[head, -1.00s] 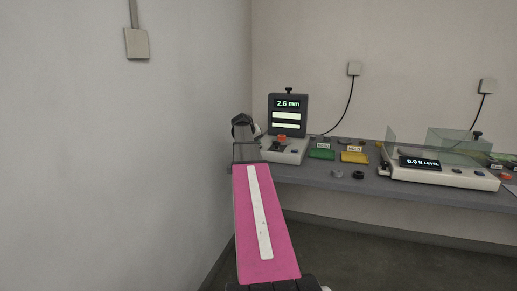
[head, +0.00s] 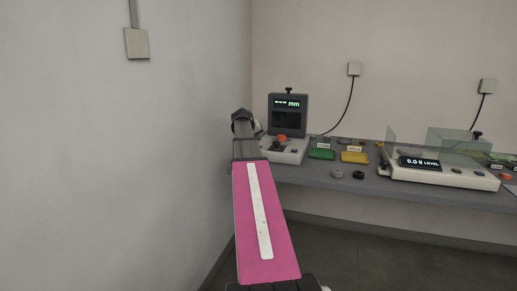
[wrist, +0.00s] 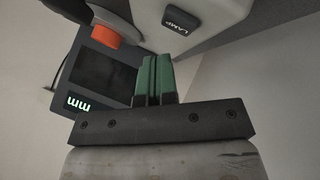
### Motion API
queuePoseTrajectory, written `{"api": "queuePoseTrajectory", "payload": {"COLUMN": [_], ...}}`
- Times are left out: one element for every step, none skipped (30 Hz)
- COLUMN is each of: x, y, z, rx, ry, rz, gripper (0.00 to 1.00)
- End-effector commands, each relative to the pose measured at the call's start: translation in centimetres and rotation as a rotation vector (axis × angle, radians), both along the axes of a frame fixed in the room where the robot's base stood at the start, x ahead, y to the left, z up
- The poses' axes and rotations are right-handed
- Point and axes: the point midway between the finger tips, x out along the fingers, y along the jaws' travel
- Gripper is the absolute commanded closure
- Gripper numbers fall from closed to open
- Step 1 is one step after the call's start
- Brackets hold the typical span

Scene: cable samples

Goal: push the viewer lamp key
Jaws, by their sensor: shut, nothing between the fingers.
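The viewer (head: 288,101) stands at the left end of the bench, with a pale base and a dark upright head. Its readout shows dashes and "mm", and the panel below is dark. The black lamp key (wrist: 182,18), marked LAMP, sits on the pale base in the wrist view. My gripper (wrist: 155,60) is shut and empty, its green fingers together. In the picture the fingertips lie below and left of the key, and a gap shows between them. In the head view the fingers are hidden behind my wrist.
Green (head: 321,154) and yellow (head: 354,157) trays lie to the right, then a balance (head: 440,174). A wall (head: 120,170) is close on the left.

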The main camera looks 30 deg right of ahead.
Motion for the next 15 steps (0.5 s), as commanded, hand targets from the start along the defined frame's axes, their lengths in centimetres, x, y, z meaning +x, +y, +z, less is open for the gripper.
{"api": "queuePoseTrajectory", "payload": {"x": [0.0,0.0,0.0,0.0,0.1,0.0,0.1,0.1,0.1,0.0,0.1,0.0,0.0,0.1,0.0], "y": [0.0,0.0,0.0,0.0,0.0,0.0,0.0,0.0,0.0,0.0,0.0,0.0,0.0,0.0,0.0], "z": [0.5,0.7,1.1,1.4,1.6,2.0,2.3,2.5,2.8,3.1,3.3,3.7,3.9,4.2,4.5], "rx": [0.000,0.000,0.000,0.000,-0.001,-0.001,-0.001,-0.001,0.000,0.000,0.000,0.000,0.000,0.000,0.000], "ry": [-0.001,-0.001,-0.001,-0.001,-0.001,-0.001,-0.002,-0.002,-0.001,-0.001,-0.001,-0.001,-0.001,-0.001,-0.001], "rz": [0.001,0.001,0.001,0.001,0.001,0.001,0.000,0.000,0.000,0.000,-0.001,0.000,0.000,0.000,0.000], "gripper": [1.00,1.00,1.00,1.00,1.00,1.00,1.00,1.00,1.00,1.00,1.00,1.00,1.00,1.00,1.00]}}
